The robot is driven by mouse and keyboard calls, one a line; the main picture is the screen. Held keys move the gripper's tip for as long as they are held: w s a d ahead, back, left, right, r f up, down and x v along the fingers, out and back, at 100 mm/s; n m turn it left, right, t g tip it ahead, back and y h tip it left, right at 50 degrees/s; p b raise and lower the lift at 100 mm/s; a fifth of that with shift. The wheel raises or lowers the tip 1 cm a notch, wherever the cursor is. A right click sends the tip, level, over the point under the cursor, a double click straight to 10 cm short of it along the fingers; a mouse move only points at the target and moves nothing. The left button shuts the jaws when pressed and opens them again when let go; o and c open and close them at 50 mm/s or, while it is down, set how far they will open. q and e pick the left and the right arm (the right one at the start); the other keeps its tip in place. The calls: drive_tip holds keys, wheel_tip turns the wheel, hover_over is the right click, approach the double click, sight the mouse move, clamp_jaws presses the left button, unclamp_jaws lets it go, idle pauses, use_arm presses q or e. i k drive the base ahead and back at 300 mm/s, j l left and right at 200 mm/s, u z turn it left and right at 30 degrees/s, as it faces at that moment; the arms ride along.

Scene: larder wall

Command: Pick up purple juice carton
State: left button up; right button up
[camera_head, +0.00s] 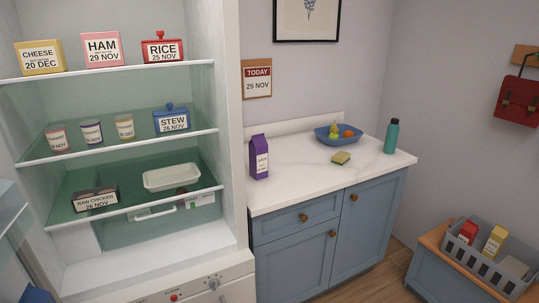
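The purple juice carton (259,157) stands upright on the left part of the white marble countertop (295,160), close to the side wall of the fridge. It has a peaked top and a white label whose small print I cannot read. Nothing touches it or covers its front. Neither of my grippers shows in the head view.
The open fridge (230,130) stands left of the carton, with food on several shelves. A grey crate (475,262) sits lower right. The counter's front middle is clear.

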sight(258, 147)
drive_tip(key=i+l, duration=1.05)
drive_tip(key=l, duration=0.15)
drive_tip(key=i+l+u, duration=0.1)
drive_tip(key=i+l, duration=0.95)
drive_tip(key=l, duration=0.25)
